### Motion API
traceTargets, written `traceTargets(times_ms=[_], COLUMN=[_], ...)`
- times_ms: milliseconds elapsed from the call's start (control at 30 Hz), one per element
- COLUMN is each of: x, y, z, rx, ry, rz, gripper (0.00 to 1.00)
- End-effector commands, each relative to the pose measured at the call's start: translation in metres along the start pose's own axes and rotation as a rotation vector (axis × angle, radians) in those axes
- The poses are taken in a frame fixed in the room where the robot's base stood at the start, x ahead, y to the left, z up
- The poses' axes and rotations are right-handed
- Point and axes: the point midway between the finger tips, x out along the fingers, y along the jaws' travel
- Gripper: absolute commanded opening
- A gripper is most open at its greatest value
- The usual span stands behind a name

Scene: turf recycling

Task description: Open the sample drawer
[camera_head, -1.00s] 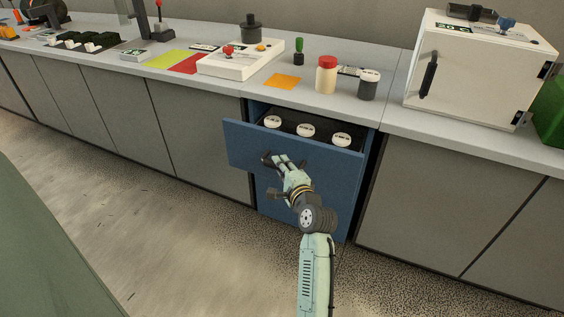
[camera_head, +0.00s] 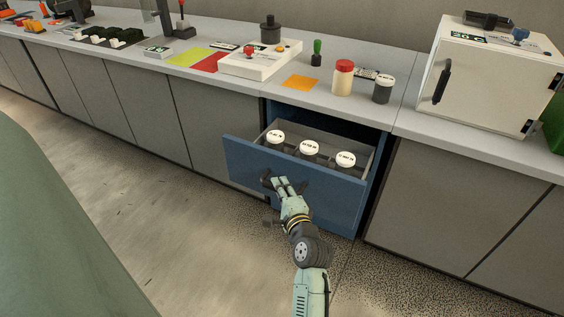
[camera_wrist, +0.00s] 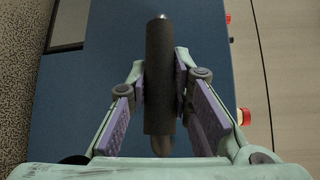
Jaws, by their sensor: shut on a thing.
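The blue sample drawer (camera_head: 290,172) stands pulled out from the blue cabinet under the counter. Inside it, several white-lidded jars (camera_head: 309,147) stand in a row among dividers. My gripper (camera_head: 275,181) is at the drawer's front face. In the wrist view my gripper (camera_wrist: 163,95) has its two fingers closed on either side of the dark drawer handle (camera_wrist: 160,60), a bar in front of the blue panel. Part of the handle is hidden by my gripper in the head view.
A white box with a dark handle (camera_head: 487,80) stands at the right. Grey cabinet doors flank the drawer. The floor in front is clear.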

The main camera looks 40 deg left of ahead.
Motion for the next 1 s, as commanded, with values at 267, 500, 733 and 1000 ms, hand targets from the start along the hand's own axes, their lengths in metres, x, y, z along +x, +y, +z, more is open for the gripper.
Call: traceTargets(times_ms=[267,500,733,1000], x=[0.0,0.0,0.0,-0.031], y=[0.001,0.0,0.0,0.001], z=[-0.001,-0.001,0.0,0.0], rx=[-0.002,-0.001,-0.001,0.002], ry=[0.001,0.001,0.0,0.002], rz=[0.002,0.001,0.001,0.002], gripper=[0.27,0.4,0.4,0.4])
